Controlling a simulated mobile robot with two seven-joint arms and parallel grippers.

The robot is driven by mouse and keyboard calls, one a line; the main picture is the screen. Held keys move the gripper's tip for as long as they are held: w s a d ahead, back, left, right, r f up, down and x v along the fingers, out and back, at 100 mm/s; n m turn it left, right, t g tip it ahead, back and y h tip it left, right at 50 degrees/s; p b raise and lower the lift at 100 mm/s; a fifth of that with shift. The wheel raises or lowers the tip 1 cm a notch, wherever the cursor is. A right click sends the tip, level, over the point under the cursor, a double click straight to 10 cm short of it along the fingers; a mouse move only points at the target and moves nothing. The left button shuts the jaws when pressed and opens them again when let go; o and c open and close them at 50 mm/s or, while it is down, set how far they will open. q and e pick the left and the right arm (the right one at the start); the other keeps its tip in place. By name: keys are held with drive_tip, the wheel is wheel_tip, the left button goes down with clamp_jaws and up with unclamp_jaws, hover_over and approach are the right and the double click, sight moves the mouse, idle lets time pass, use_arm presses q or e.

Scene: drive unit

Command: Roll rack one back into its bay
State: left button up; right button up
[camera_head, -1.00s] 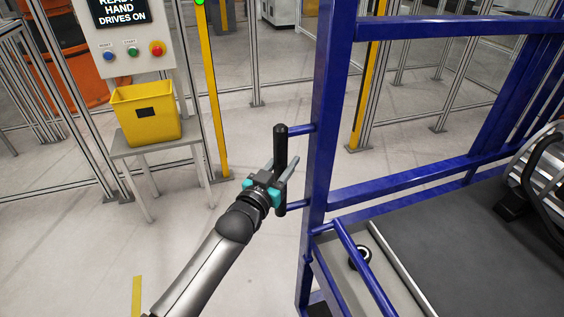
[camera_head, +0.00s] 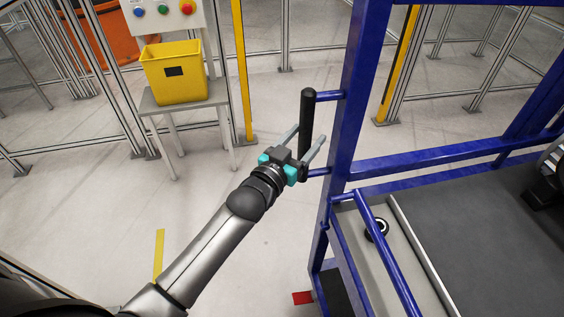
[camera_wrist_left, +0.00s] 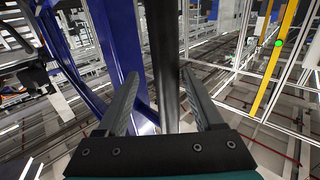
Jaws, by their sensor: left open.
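The blue rack (camera_head: 362,95) stands at the right of the head view, with a dark flat deck (camera_head: 460,215). A black upright handle (camera_head: 307,120) is fixed to its near post by two short blue bars. My left gripper (camera_head: 304,140) is open, with one finger on each side of the handle's lower part. In the left wrist view the handle (camera_wrist_left: 165,60) runs upright between the two open fingers (camera_wrist_left: 160,105), and I see a gap beside it. The bay is not clearly identifiable. My right gripper is not in view.
A yellow bin (camera_head: 174,75) stands on a small grey table (camera_head: 185,104) at the left, below a button panel (camera_head: 160,10). Fence posts and a yellow post (camera_head: 243,70) stand behind. The floor between table and rack is clear. A red floor mark (camera_head: 303,298) lies by the rack's foot.

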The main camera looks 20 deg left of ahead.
use_arm(q)
drive_tip(key=s+a, duration=0.2)
drive_tip(key=s, duration=0.8)
drive_tip(key=shift+s, duration=0.4)
drive_tip(key=shift+c, duration=0.4)
